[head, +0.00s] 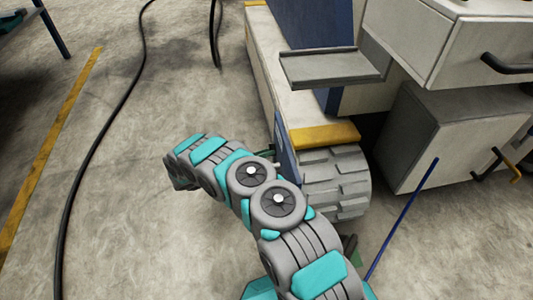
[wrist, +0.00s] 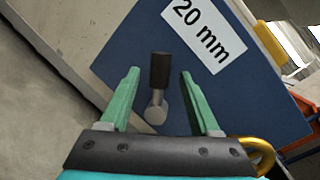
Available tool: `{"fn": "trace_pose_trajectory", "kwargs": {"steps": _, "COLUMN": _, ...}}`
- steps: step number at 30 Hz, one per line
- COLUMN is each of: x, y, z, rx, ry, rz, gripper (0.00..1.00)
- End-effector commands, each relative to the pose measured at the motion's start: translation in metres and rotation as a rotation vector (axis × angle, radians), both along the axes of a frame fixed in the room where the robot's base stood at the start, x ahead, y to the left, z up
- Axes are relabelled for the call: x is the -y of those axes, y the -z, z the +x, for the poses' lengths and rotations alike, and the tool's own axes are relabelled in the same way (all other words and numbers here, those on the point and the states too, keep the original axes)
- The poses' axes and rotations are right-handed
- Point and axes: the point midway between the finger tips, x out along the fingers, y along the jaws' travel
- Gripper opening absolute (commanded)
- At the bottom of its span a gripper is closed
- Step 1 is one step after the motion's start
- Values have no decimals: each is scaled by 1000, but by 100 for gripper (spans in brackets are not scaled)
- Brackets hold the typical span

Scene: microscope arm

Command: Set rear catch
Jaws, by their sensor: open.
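In the wrist view a small catch with a dark grip (wrist: 160,70) and a pale metal stem and round end (wrist: 155,113) stands on a blue panel (wrist: 115,52). My gripper (wrist: 160,74) is open, with one green finger on each side of the catch. A gap shows between each finger and the catch; I cannot tell how deep the fingers reach along it. A white label reading "20 mm" (wrist: 205,32) is on the panel just right of the grip. In the head view my arm hides the catch and most of the gripper.
A brass-coloured ring (wrist: 258,152) is close to the right of my gripper. In the head view the machine has a grey shelf (head: 330,66), a yellow-edged step (head: 325,136) and a ridged wheel (head: 338,183) beside my arm. A black cable (head: 92,152) lies on open floor at left.

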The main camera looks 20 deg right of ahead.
Motion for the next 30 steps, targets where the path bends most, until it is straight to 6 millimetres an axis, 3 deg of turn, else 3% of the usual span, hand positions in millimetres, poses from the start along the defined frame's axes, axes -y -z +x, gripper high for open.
{"fn": "trace_pose_trajectory", "kwargs": {"steps": 9, "x": 7, "y": 0, "z": 0, "rx": 0, "ry": 1, "rz": 1, "gripper": 63}}
{"fn": "trace_pose_trajectory", "kwargs": {"steps": 26, "x": 7, "y": 0, "z": 0, "rx": 0, "ry": 1, "rz": 1, "gripper": 1}}
{"fn": "trace_pose_trajectory", "kwargs": {"steps": 30, "x": 7, "y": 0, "z": 0, "rx": 0, "ry": 1, "rz": 1, "gripper": 0}}
